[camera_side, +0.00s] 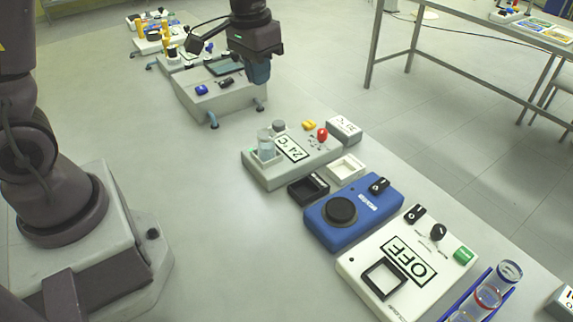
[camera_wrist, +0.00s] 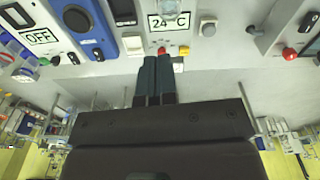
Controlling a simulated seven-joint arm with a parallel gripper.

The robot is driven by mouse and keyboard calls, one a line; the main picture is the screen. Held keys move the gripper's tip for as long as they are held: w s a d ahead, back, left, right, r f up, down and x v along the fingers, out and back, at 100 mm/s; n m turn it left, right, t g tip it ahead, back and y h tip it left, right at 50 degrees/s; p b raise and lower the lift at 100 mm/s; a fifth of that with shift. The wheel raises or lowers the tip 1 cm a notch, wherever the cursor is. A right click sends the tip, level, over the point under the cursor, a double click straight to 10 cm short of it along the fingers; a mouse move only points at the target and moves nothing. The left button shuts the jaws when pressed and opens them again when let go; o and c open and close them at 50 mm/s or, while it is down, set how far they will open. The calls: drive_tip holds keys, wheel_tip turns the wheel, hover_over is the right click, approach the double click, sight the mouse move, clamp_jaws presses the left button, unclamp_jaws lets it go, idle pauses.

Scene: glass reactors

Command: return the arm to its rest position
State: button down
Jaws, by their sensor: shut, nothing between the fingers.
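My gripper (camera_side: 259,72) hangs from my dark arm at the top of the side view, in the air near the grey box device. Its blue-grey fingers are together with nothing between them. In the wrist view the two fingers (camera_wrist: 160,62) lie side by side, pointing toward the device with the "24 °C" label (camera_wrist: 169,23). My gripper appears clear of the devices, but its exact height is hard to tell. My arm's base stands at the left of the side view.
A grey box device (camera_side: 222,98) stands close by the gripper. The 24 °C device (camera_side: 292,150), the blue device (camera_side: 352,212), the white "OFF" device (camera_side: 408,262) and a tube rack (camera_side: 488,292) run toward the lower right. Bare surface (camera_side: 195,190) lies between my base and them.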

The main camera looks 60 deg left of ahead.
drive_tip(key=s+d+r+t, duration=0.2)
drive_tip(key=s+r, duration=0.3)
drive_tip(key=s, duration=0.3)
drive_tip(key=s+d+r+m+t, duration=0.1)
drive_tip(key=s+d+r+t, duration=0.1)
drive_tip(key=s+r, duration=0.3)
drive_tip(key=shift+s+d+r+t, duration=0.3)
drive_tip(key=shift+s, duration=1.95)
